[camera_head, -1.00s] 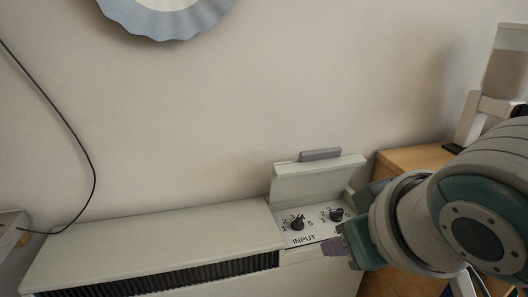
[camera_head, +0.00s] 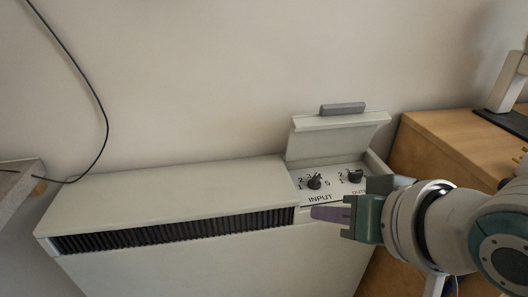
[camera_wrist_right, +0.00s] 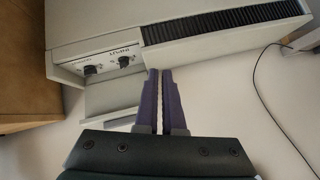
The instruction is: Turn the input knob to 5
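The black input knob (camera_head: 314,182) stands on the white control panel (camera_head: 336,193) under a raised lid (camera_head: 332,138). Digits surround it, with INPUT printed below. Its pointer seems to aim up and right, near where the 4 would be; the exact setting is hard to read. The input knob (camera_wrist_right: 124,61) also shows in the right wrist view. My right gripper (camera_head: 328,213) has purple fingers just in front of the panel's front edge, below INPUT, apart from the knob. In the right wrist view its fingers (camera_wrist_right: 159,72) lie almost together, with nothing between them. My left gripper is out of view.
A second black knob (camera_head: 355,176), the output one, stands right of the input knob. The white cabinet (camera_head: 170,199) with a dark grille (camera_head: 180,231) extends left. A wooden cabinet (camera_head: 440,150) stands at the right. A black cable (camera_head: 88,85) hangs along the wall at left.

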